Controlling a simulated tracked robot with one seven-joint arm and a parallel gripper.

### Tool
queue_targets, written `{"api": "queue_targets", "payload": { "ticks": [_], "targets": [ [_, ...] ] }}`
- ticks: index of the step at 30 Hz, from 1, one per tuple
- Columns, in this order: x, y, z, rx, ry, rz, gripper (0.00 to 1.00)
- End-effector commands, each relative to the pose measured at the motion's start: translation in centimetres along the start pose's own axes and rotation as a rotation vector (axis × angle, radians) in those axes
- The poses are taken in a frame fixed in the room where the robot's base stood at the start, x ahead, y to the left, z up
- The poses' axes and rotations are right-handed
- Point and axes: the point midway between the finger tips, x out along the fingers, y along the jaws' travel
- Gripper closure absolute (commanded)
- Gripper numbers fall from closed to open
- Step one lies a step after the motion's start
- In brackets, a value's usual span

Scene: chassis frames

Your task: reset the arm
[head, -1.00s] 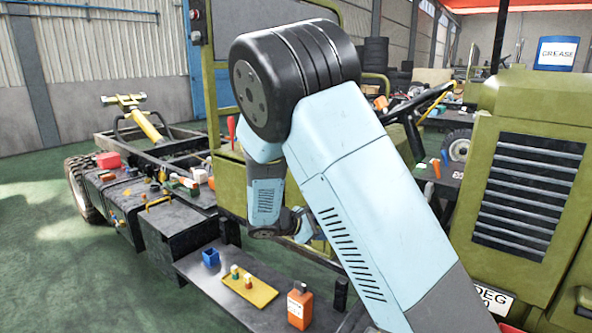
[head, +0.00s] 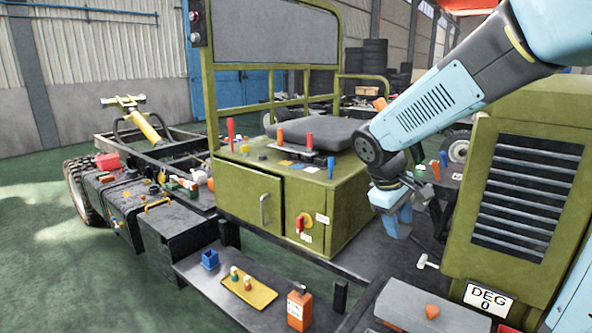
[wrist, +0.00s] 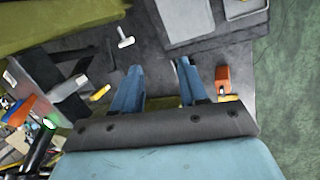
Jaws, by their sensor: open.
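My gripper (head: 397,224) hangs on the right side of the head view, pointing down between the olive cabinet and the louvred olive housing. In the wrist view its two blue fingers (wrist: 159,67) are spread apart, with nothing between them. The dark deck shows beyond the fingertips. My arm enters from the top right of the head view and bends at a black joint. The fingertips are small and hard to make out in the head view.
The olive cabinet (head: 263,205) carries upright levers and a grey seat pad. The louvred housing (head: 525,190) stands to the right. A white-headed tool (head: 428,262) lies below my gripper. A low shelf holds a blue cup (head: 210,259), a yellow tray (head: 262,296) and an orange bottle (head: 299,309).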

Motion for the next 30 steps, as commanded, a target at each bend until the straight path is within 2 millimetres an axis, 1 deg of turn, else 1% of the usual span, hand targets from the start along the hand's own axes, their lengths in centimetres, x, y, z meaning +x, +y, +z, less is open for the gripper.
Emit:
{"api": "queue_targets", "payload": {
  "ticks": [1, 6, 13, 18, 24, 30],
  "targets": [
    [-0.7, 0.1, 1.2, 0.049, 0.027, -0.018, 0.57],
    [-2.6, -0.5, 4.4, 0.201, 0.112, -0.082, 0.57],
    [-5.2, -1.9, 8.4, 0.4, 0.229, -0.15, 0.57],
    [-7.0, -3.3, 11.0, 0.54, 0.316, -0.189, 0.57],
    [-8.5, -4.9, 13.0, 0.671, 0.4, -0.217, 0.57],
    [-9.1, -5.7, 13.7, 0.727, 0.437, -0.229, 0.57]
  ]
}}
